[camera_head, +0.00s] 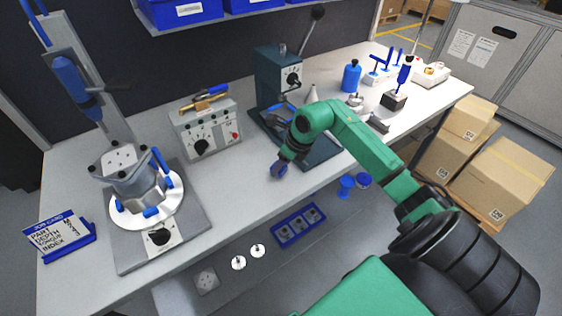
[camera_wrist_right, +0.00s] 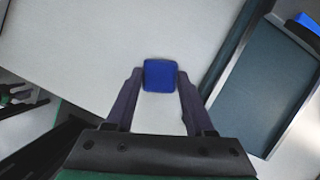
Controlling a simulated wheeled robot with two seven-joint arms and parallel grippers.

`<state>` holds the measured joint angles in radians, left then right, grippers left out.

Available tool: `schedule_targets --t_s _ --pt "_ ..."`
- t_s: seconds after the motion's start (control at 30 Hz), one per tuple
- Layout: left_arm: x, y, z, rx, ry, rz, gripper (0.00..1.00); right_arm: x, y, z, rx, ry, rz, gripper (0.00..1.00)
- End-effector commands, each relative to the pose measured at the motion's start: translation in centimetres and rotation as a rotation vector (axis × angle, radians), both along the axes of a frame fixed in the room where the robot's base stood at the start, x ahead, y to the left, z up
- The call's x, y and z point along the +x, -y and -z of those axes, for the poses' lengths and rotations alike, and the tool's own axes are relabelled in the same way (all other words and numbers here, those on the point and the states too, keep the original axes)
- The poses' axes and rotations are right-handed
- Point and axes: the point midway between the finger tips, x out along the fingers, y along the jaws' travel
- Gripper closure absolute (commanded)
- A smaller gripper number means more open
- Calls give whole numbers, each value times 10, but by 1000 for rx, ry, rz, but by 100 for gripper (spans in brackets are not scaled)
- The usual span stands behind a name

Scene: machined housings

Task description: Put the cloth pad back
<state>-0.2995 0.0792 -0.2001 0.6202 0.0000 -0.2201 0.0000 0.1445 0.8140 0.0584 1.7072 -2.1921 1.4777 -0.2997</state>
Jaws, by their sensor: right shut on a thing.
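My right gripper (camera_head: 279,170) hangs over the light bench top, just left of the dark teal press base. In the right wrist view its two fingers (camera_wrist_right: 160,98) are shut on a small blue square, the cloth pad (camera_wrist_right: 160,74), at their tips. Bare bench top (camera_wrist_right: 90,45) lies beyond the pad; I cannot tell whether the pad touches it. In the head view the pad is hard to separate from the fingers. My left gripper is not in view.
The teal lever press (camera_head: 278,72) stands behind the gripper, with a grey control box (camera_head: 207,132) to its left. A housing (camera_head: 138,187) sits in a fixture at the left. A blue tray (camera_head: 299,226) lies below the front edge.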

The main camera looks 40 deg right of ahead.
Motion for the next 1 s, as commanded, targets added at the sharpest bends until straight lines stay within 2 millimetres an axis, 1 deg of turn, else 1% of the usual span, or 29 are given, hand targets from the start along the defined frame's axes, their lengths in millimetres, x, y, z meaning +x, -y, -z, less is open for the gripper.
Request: schedule_targets --t_s 0.17,0.3,0.33,0.4,0.67,0.77,0.8,0.87,0.97,1.0 --pt "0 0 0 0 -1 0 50 1 0 0 -1 3 1 91" --pt "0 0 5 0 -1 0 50 1 0 5 -1 3 0 91" --pt "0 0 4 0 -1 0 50 1 0 4 0 2 -1 39" --pt "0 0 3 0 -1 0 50 1 0 3 0 2 -1 16" --pt "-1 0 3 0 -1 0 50 1 0 3 0 2 0 16" --pt "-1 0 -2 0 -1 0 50 1 0 -2 0 2 0 16" --pt "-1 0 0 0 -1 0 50 0 1 -4 -2 3 0 16" --pt "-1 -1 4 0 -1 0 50 -3 3 -10 -3 3 1 16" --pt "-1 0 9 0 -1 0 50 -11 6 -29 -7 5 -2 16" --pt "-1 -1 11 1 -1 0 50 -14 8 -38 -6 4 1 16"
